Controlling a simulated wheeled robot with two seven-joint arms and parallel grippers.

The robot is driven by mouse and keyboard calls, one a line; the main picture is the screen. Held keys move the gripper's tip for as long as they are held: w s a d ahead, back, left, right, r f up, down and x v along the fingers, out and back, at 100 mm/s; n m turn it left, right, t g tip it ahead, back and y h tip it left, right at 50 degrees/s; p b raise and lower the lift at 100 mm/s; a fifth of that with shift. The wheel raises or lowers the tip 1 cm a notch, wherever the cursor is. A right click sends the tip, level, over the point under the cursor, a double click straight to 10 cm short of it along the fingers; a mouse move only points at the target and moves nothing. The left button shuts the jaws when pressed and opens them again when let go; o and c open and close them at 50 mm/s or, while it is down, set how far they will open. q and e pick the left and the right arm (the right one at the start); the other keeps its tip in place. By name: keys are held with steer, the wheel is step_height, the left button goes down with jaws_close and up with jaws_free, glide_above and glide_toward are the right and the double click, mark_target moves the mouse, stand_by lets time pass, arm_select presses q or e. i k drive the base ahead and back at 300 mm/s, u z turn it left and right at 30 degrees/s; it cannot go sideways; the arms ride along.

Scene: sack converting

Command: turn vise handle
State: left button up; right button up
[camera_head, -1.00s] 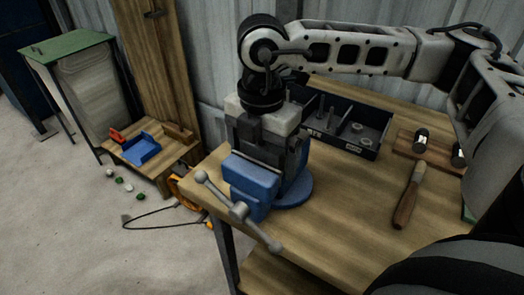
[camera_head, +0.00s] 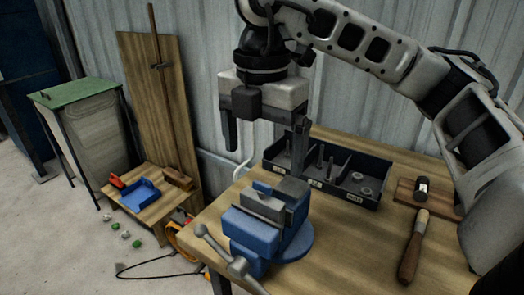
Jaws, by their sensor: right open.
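The blue vise (camera_head: 262,222) stands on a round base at the front left corner of the wooden workbench (camera_head: 338,238). Its grey bar handle (camera_head: 218,246) slants across the front of the vise, from a ball end at upper left down to the lower right, where the picture edge cuts it off. My right gripper (camera_head: 266,142) hangs above the vise, fingers pointing down and spread wide. It is open and empty, apart from the handle, with its right finger in front of the black tray. My left gripper is not in view.
A black divided tray (camera_head: 372,203) with metal parts stands at the back of the bench. A chisel-like tool (camera_head: 413,250) and a mallet on a board (camera_head: 405,197) lie at right. A low wooden table with a blue tray (camera_head: 140,195) stands at left.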

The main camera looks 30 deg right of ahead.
mark_target(238, 266)
steer(key=k, duration=1)
